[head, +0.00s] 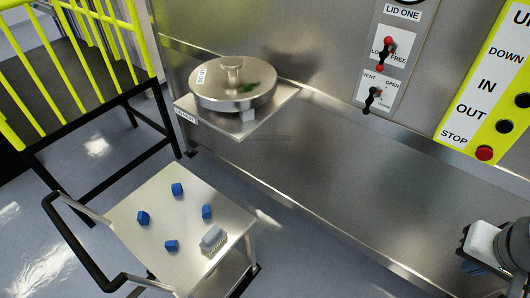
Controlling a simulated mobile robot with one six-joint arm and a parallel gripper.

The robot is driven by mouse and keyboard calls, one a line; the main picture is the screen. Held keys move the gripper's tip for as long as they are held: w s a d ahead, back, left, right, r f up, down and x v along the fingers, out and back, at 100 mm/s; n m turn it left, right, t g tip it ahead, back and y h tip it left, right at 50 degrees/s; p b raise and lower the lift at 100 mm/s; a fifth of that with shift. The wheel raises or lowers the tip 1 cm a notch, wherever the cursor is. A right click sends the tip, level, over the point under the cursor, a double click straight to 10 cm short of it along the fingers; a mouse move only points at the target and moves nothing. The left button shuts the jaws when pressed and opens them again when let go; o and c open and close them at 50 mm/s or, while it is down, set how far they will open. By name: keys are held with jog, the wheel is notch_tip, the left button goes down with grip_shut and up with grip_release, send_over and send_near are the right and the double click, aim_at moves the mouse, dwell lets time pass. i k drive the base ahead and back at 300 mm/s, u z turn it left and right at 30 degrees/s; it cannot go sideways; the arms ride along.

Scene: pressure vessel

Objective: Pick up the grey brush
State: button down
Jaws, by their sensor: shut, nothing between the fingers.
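The grey brush (213,241) lies on the steel top of a small trolley (150,205), near its right front edge. Its grey back faces up and pale bristles show below it. My gripper (465,248) shows at the right edge of the head view, partly cut off by the frame. It is shut and empty, far to the right of the brush and apart from it. Its fingertips are small and hard to make out.
Several blue blocks (177,189) lie around the brush. A black trolley handle (60,235) and yellow railing (75,50) stand at left.

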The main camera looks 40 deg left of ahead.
aim_at(216, 236)
jog(key=u, duration=2.3)
